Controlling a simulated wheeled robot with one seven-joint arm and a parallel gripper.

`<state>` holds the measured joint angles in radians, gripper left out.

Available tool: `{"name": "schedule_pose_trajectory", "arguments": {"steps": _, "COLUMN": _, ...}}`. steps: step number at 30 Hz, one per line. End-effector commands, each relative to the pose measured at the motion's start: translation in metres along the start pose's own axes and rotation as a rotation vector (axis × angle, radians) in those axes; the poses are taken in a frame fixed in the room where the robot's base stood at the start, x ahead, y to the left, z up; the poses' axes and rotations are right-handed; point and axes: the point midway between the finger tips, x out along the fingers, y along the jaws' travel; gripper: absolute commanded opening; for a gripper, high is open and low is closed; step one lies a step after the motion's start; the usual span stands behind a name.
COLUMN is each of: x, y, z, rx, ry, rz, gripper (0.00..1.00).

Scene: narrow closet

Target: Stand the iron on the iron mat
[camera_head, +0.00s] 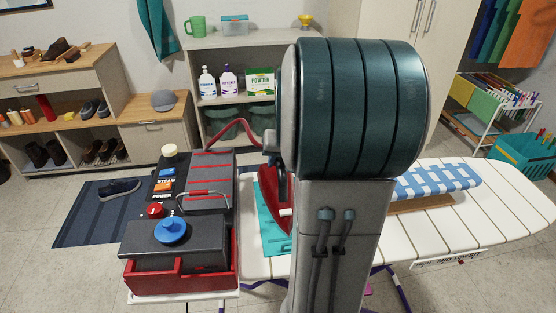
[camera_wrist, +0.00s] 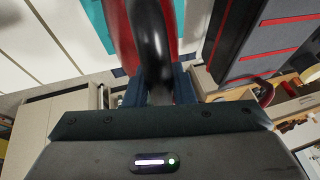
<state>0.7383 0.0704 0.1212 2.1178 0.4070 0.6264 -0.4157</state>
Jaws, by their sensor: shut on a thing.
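The red iron (camera_head: 268,196) is partly hidden behind my arm in the head view. In the wrist view the iron's red body (camera_wrist: 121,38) and dark curved handle (camera_wrist: 152,45) show. My gripper (camera_wrist: 160,88) is shut on the handle, with a finger on each side. The teal iron mat (camera_head: 269,238) lies on the ironing board just below the iron. A corner of it also shows in the wrist view (camera_wrist: 96,20). The iron appears above the mat, but I cannot tell whether they touch. The iron's base is mostly hidden.
A dark steam station (camera_head: 208,185) with red stripes stands left of the mat, with a red hose (camera_head: 237,127) running to the iron. A blue-capped tank (camera_head: 172,232) is in front. A blue checked cloth (camera_head: 437,180) lies on the right of the ironing board (camera_head: 500,215).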

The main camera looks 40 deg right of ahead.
Motion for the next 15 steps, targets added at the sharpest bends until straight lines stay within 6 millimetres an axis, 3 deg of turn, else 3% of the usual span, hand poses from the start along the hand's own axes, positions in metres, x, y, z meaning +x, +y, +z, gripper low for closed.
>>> {"name": "schedule_pose_trajectory", "arguments": {"steps": 3, "x": -0.0011, "y": -0.0001, "z": -0.0012, "rx": 0.0, "ry": 0.003, "rz": 0.001, "gripper": 0.0}}
{"name": "schedule_pose_trajectory", "arguments": {"steps": 4, "x": -0.0011, "y": -0.0001, "z": -0.0012, "rx": 0.0, "ry": 0.003, "rz": 0.001, "gripper": 0.31}}
{"name": "schedule_pose_trajectory", "arguments": {"steps": 6, "x": -0.0009, "y": -0.0001, "z": -0.001, "rx": 0.0, "ry": 0.003, "rz": 0.0, "gripper": 0.48}}
{"name": "schedule_pose_trajectory", "arguments": {"steps": 15, "x": -0.0004, "y": 0.0002, "z": 0.0011, "rx": 0.0, "ry": -0.003, "rz": 0.0, "gripper": 0.48}}
